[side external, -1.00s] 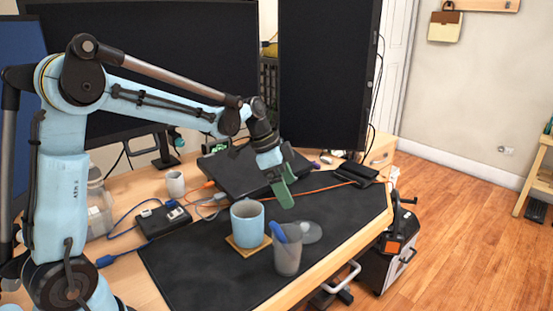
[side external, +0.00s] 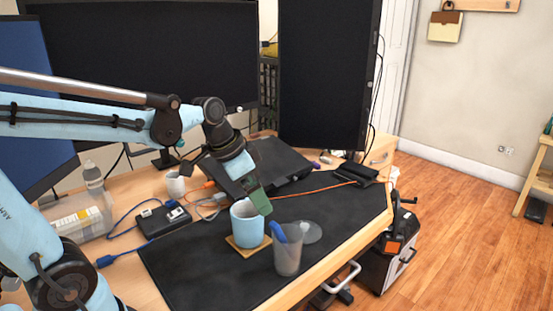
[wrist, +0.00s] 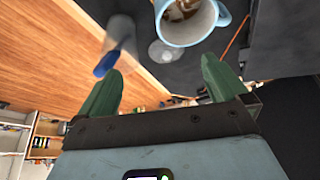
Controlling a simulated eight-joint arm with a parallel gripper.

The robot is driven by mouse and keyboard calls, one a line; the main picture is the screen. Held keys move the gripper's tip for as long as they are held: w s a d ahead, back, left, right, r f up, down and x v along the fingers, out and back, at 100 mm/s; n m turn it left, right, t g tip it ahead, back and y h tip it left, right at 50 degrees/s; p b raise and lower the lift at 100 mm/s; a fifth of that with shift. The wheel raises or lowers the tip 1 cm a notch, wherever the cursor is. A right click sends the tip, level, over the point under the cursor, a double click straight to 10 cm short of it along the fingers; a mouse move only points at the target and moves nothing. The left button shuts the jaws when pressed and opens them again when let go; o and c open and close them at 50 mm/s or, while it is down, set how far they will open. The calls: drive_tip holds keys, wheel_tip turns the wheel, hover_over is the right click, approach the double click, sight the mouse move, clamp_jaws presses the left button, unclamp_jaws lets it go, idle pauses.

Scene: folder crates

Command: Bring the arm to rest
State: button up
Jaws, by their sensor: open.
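My gripper (side external: 257,196) has green fingers and shows above the dark desk mat (side external: 330,205), in line with the light blue mug (side external: 246,226) in the side view. In the wrist view my gripper (wrist: 160,85) is open, with nothing between its fingers. The mug (wrist: 190,37) lies beyond the fingertips there, its opening towards the camera and something brown inside. In the side view it stands upright on a wooden coaster (side external: 236,247). Whether a finger touches the mug I cannot tell.
A translucent cup (side external: 288,258) with a blue item stands right of the mug, beside a clear disc (side external: 308,232). A laptop (side external: 275,165), black box (side external: 163,221), cables and white cup (side external: 175,185) lie behind. Monitors (side external: 140,55) line the back.

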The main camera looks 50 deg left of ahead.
drive_tip(key=s+d+n+t, duration=0.2)
drive_tip(key=s+d+n, duration=0.1)
drive_tip(key=s, duration=0.2)
drive_tip(key=w+d+r+g, duration=0.5)
drive_tip(key=w+r+g, duration=0.2)
drive_tip(key=r, duration=0.3)
drive_tip(key=shift+y, duration=0.4)
drive_tip(key=f, duration=0.9)
drive_tip(key=shift+s+a+f, duration=0.1)
drive_tip(key=shift+s+f, duration=0.1)
drive_tip(key=shift+f, duration=0.05)
drive_tip(key=shift+r, duration=0.15)
wheel_tip(320, 180, up, 10)
drive_tip(key=s+a+f+t, duration=0.4)
drive_tip(key=s+f+t, duration=0.3)
drive_tip(key=f, duration=0.5)
drive_tip(key=shift+s+t, duration=0.3)
drive_tip(key=shift+s, duration=0.15)
